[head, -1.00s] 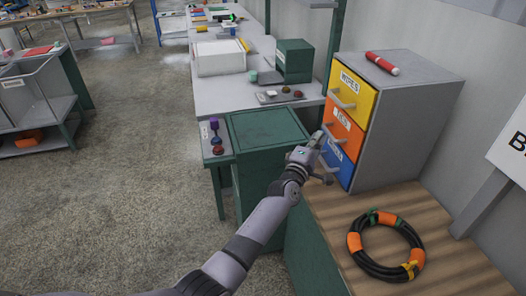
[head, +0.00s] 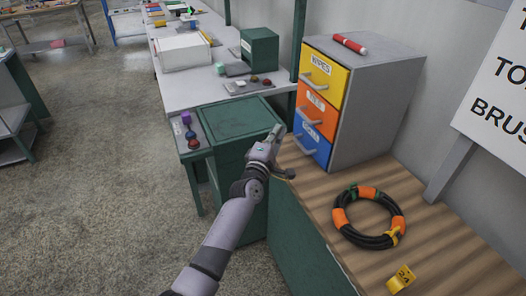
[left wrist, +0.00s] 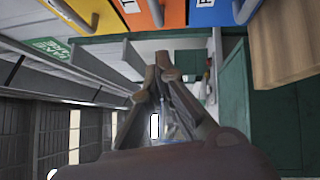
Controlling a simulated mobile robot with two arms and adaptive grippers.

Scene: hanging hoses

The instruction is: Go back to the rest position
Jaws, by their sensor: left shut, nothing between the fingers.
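My left gripper (head: 276,137) is shut and empty in the head view. It is just left of the drawer cabinet's lower drawers, between the green bin and the wooden bench top. In the left wrist view the fingers of my left gripper (left wrist: 165,75) come together with nothing between them. The grey drawer cabinet (head: 378,100) has a yellow drawer (head: 323,77), an orange drawer (head: 316,110) and a blue drawer (head: 311,144), all closed. My right gripper does not show.
A coiled black hose with orange bands (head: 369,217) lies on the wooden bench top (head: 450,245). A yellow tag (head: 401,279) lies near it. A red cylinder (head: 349,43) lies on the cabinet. The green bin (head: 235,118) stands left of the cabinet. Floor at left is open.

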